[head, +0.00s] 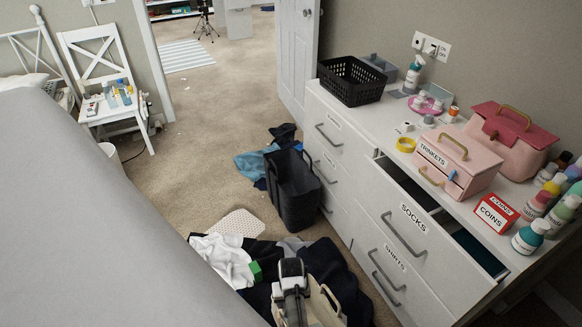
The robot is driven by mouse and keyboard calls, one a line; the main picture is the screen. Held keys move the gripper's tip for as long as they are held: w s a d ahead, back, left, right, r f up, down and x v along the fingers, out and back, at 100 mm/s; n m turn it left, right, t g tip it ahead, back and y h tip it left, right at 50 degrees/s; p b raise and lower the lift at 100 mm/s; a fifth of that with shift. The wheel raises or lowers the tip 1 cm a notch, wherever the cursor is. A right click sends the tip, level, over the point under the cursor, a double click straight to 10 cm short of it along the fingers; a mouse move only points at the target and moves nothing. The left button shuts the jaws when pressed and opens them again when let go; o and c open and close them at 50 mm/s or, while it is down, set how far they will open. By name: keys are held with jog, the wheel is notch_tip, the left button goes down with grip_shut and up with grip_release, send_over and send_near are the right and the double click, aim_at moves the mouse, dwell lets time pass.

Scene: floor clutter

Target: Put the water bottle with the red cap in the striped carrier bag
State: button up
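I cannot make out a water bottle with a red cap in the head view. No clearly striped carrier bag shows either. A beige open container or bag (325,307) stands at the bottom edge, partly cut off, and I see no stripes on it. What looks like the end of my arm with my gripper (291,287) is in front of it at the bottom centre. Its fingers cannot be made out, and I see nothing clearly held.
Dark and white clothes (228,258) and a dark open bin (292,190) lie along the dresser (375,205). The "SOCKS" drawer (413,218) is pulled out. Several bottles (562,212) stand on the dresser's right. A bed (110,235) fills the left. Carpet (190,150) is free towards the doorway.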

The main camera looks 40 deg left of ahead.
jog(key=o, duration=1.3)
